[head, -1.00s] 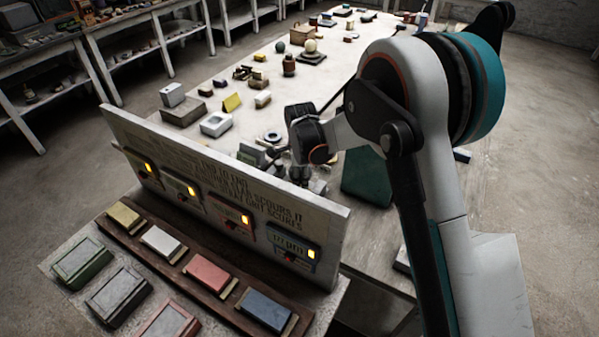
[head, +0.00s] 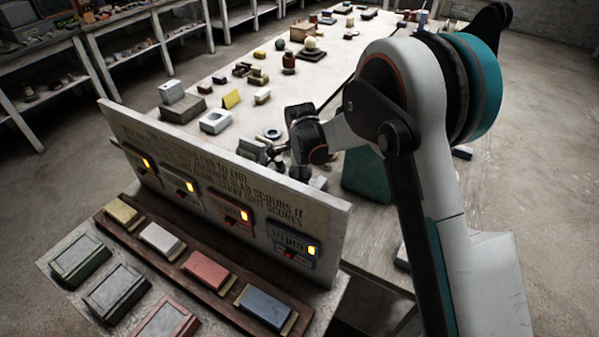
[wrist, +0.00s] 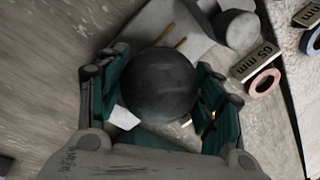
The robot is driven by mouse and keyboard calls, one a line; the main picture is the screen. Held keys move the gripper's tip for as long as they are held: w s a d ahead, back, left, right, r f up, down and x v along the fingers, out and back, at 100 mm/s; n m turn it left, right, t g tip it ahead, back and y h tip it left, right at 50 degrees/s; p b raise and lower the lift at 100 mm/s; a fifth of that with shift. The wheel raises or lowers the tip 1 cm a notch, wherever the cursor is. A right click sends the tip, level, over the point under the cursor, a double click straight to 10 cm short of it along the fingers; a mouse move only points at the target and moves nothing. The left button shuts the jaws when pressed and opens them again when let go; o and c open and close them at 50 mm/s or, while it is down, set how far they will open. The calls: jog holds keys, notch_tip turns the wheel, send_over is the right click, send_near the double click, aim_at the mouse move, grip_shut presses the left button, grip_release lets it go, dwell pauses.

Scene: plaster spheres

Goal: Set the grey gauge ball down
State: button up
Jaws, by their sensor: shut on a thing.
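The grey gauge ball (wrist: 158,84) is dark and round, and fills the middle of the wrist view. My gripper (wrist: 160,92) is shut on it, with green-lined fingers on its left and right sides. A pale grey piece with two thin tan strips (wrist: 170,32) shows beyond the ball. What lies directly under the ball is hidden, and I cannot tell its height. In the head view my gripper (head: 301,170) is low over the near part of the long table (head: 300,90), partly behind the upright sign board. The ball cannot be made out there.
In the wrist view, a pinkish ring (wrist: 264,82) lies beside a size label (wrist: 254,62) at right. A grey rounded block (wrist: 236,29) is near the fingers. The sign board (head: 225,170) stands close in front of my gripper. A green block (head: 367,175) is to its right.

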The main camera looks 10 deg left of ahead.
jog(key=shift+f+b, duration=0.8)
jog(key=shift+f, duration=0.3)
jog(key=o, duration=1.7)
jog(key=shift+c, duration=0.2)
jog(key=shift+r, duration=0.15)
jog(key=shift+r+p, duration=0.85)
jog(key=shift+r, duration=1)
